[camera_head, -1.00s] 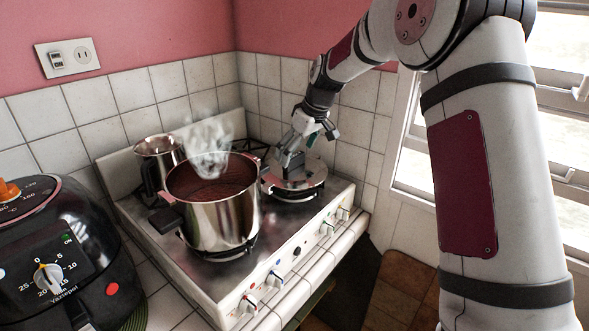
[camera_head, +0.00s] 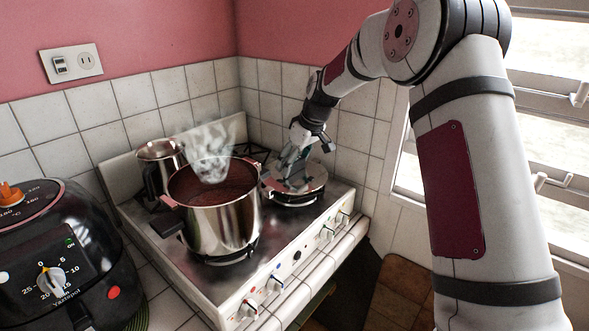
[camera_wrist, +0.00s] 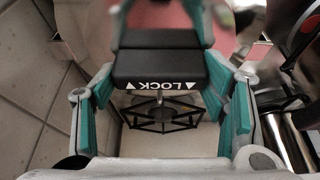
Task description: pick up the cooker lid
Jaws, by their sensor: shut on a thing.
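The cooker lid (camera_head: 306,189) is a round, shiny metal disc at the back right of the stove, over the right burner area. In the wrist view its black handle (camera_wrist: 160,66), marked LOCK, sits between the teal finger pads. My gripper (camera_head: 292,174) reaches down to the lid from above and is shut on it at the handle. The head view does not show clearly whether the lid touches the burner. My gripper's fingers hide part of the lid there.
A steaming metal pot (camera_head: 222,218) with red contents stands close to the left of the lid. A metal jug (camera_head: 158,154) stands behind the pot. A black air fryer (camera_head: 85,245) is at the far left. The tiled wall (camera_head: 352,135) is close behind the lid.

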